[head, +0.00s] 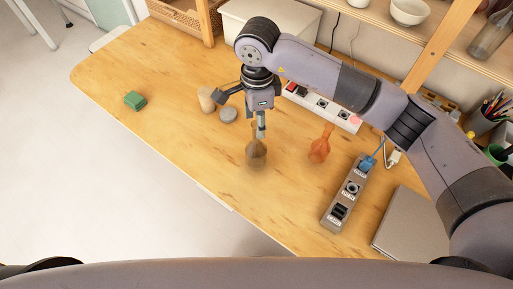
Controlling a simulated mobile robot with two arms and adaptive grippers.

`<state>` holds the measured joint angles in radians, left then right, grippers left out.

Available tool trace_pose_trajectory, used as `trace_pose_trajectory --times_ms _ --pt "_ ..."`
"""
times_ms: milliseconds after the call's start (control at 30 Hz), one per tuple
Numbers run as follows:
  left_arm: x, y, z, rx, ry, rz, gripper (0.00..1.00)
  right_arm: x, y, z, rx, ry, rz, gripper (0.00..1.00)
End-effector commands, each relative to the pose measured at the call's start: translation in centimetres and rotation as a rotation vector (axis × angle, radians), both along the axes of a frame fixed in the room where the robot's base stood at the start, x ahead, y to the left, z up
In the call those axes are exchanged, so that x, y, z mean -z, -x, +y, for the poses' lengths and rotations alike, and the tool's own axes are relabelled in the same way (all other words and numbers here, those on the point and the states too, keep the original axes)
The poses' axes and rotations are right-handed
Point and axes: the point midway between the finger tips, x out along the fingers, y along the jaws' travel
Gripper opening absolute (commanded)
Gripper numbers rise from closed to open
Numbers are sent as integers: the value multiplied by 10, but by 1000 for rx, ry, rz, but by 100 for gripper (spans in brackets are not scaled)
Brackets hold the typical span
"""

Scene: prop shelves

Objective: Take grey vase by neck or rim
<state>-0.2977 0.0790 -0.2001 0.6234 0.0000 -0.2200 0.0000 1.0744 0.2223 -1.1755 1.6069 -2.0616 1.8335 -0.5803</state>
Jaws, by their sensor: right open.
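One finger reaches out to the left, and the other hangs down in front of or beside the vase's neck. The neck and rim are partly hidden by this finger, and I cannot tell whether they touch. My left gripper is not in view.
An orange vase (320,147) stands to the right of the grey one. A grey socket strip (345,193) lies further right. A tan cylinder (206,99) and a grey disc (228,114) are close left. A green block (134,100) lies far left. The front left tabletop is clear.

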Motion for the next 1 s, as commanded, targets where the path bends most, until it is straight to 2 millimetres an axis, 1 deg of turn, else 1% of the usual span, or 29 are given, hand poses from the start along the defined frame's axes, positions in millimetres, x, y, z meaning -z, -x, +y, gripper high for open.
trace_pose_trajectory --times_ms 33,133,233,367,433,533,633,800,1000 --pt "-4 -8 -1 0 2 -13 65 3 0 0 0 0 1 45" --pt "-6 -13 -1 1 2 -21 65 8 1 0 0 -1 0 45" --pt "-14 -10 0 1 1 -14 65 15 2 1 0 1 3 45" --pt "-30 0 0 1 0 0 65 33 3 2 1 -1 5 45" --pt "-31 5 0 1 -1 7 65 45 3 2 2 -1 4 45" --pt "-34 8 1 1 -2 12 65 56 2 2 0 -1 1 45" --pt "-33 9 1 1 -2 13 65 60 2 2 0 -2 0 45" --pt "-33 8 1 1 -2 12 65 61 1 2 0 -1 -1 45" --pt "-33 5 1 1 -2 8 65 60 1 2 0 -1 -1 32"
